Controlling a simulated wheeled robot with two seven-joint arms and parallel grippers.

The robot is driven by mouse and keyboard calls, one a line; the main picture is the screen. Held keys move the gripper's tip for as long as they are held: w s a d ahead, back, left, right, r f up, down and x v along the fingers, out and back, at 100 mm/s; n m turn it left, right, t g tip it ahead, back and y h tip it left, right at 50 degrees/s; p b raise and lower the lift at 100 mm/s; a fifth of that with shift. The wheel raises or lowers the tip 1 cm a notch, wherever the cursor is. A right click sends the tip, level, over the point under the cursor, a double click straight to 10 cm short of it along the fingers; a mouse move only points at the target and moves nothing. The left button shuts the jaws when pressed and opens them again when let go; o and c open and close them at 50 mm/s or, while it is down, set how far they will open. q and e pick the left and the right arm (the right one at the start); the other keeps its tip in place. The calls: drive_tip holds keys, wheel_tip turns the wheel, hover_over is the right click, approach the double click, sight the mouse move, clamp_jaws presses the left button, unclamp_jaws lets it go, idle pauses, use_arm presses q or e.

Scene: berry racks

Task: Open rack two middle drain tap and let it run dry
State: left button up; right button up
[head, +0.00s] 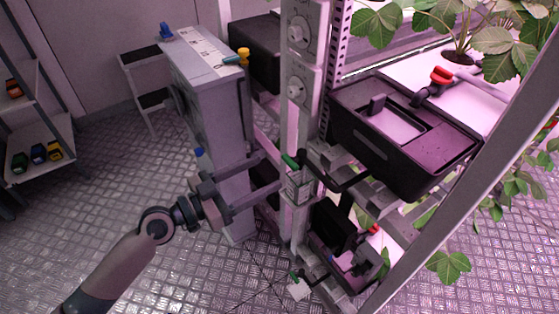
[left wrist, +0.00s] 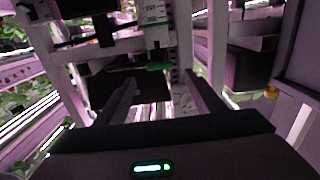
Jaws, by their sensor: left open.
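A tap with a green handle (head: 290,160) sits on the rack post at mid height, above a small pale box (head: 299,188). The green handle (left wrist: 158,67) also shows in the left wrist view, just beyond and between my fingers. My left gripper (head: 271,172) is open and empty, its two fingers pointing at the post with the tap close ahead. I see no contact with the handle. Another green handle (head: 293,275) is lower on the rack, beside a white piece. Whether water runs is too small to tell. My right gripper is out of view.
A grey cabinet (head: 190,70) stands left of the post, close to my gripper.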

sight(287, 162)
use_arm(q)
drive_tip(key=shift+p+x, duration=0.8)
drive_tip(key=shift+x, duration=2.2)
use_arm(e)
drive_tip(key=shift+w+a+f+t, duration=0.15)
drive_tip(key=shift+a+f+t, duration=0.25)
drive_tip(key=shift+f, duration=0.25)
use_arm(q)
drive_tip(key=c, duration=1)
drive_tip(key=shift+c, duration=0.2)
